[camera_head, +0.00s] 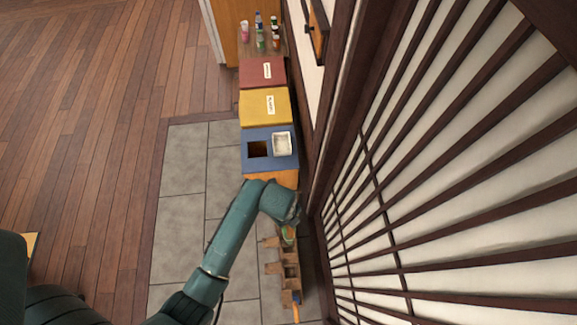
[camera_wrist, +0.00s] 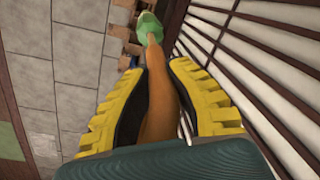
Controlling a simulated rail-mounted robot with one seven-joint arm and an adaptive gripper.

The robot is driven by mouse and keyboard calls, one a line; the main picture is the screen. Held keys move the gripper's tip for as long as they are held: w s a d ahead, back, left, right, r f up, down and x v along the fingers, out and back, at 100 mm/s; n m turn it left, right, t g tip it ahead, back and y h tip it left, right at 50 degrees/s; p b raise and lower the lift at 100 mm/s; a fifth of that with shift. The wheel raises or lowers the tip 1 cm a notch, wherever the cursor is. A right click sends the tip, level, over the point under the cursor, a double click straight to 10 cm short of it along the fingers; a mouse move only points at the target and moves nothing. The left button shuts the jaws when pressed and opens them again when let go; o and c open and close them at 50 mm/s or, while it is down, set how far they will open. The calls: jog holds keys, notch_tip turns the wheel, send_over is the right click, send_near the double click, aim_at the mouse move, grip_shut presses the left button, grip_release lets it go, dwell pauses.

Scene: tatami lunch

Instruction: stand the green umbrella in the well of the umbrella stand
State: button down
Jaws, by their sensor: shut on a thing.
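The green umbrella shows a tan handle (camera_wrist: 160,105) and a green part (camera_wrist: 149,27) in the wrist view. My gripper (camera_wrist: 163,75), with yellow and black fingers, is shut on the handle. The green part lies beyond the fingertips. In the head view a little of the green umbrella (camera_head: 288,236) shows just below my gripper (camera_head: 291,217). The wooden umbrella stand (camera_head: 291,271) is on the floor along the wall; its pieces also show in the wrist view (camera_wrist: 117,20), beside the green part. I cannot tell whether the umbrella's tip is inside a well.
A small blue thing (camera_head: 296,297) with an orange stick is at the stand's near end. A slatted screen (camera_head: 440,190) closes the right side. Grey tiles (camera_head: 180,220) on the left are clear.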

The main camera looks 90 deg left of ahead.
jog(key=shift+a+f+b, duration=0.1)
jog(key=shift+f+b, duration=1.25)
jog(key=shift+f, duration=1.85)
jog(key=shift+s+d+f, duration=0.2)
jog(key=shift+f, duration=0.4)
jog(key=shift+f, duration=0.75)
